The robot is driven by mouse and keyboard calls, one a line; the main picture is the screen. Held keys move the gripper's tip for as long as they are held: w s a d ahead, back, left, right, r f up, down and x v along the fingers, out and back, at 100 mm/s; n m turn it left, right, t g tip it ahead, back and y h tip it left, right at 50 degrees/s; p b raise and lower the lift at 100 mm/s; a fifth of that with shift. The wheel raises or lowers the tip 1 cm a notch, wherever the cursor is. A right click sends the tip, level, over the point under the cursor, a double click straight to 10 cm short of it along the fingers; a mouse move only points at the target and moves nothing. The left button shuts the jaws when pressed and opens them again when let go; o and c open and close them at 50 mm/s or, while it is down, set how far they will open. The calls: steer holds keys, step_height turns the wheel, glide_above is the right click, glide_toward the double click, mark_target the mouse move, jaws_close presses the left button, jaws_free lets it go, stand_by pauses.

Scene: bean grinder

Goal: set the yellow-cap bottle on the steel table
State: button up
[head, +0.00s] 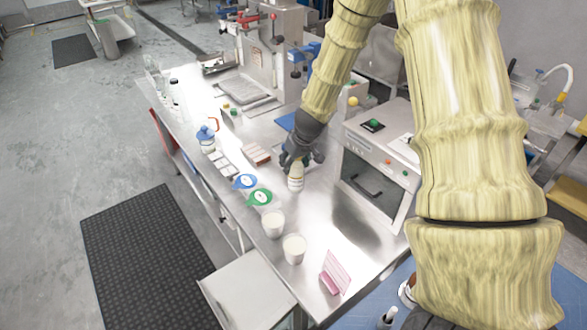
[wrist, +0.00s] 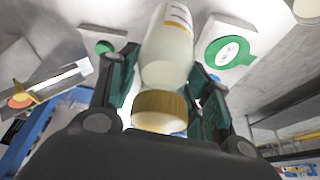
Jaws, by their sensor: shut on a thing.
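The yellow-cap bottle (head: 296,179) is white with a yellowish band and hangs upright below my gripper (head: 297,160) in the head view. In the wrist view the bottle (wrist: 167,55) lies between the two green-padded fingers, its gold-yellow cap (wrist: 160,111) close to the palm. My gripper (wrist: 165,90) is shut on it. The steel table (head: 318,215) is under the bottle. I cannot tell whether the bottle's base touches the table. The cap is hidden by my gripper in the head view.
Left of the bottle lie a green round tag (head: 260,197) and a blue one (head: 245,181). Two white cups (head: 294,248) (head: 273,223) and a pink stand (head: 335,272) are nearer the front. A grey machine (head: 380,155) stands to the right. Bare steel lies between the cups and machine.

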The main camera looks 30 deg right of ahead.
mark_target(294, 171)
step_height(294, 171, down, 4)
steer(key=shift+d+r+p, duration=0.1)
steer(key=shift+r+p, duration=0.1)
steer(key=shift+p, duration=0.15)
steer(key=shift+f, duration=0.1)
steer(key=shift+f, duration=0.1)
steer(key=o, duration=1.2)
steer(key=shift+r, duration=0.2)
steer(key=b+v, duration=0.2)
steer(key=v, duration=0.9)
steer(key=shift+s+r, duration=0.25)
steer(key=shift+r, duration=0.1)
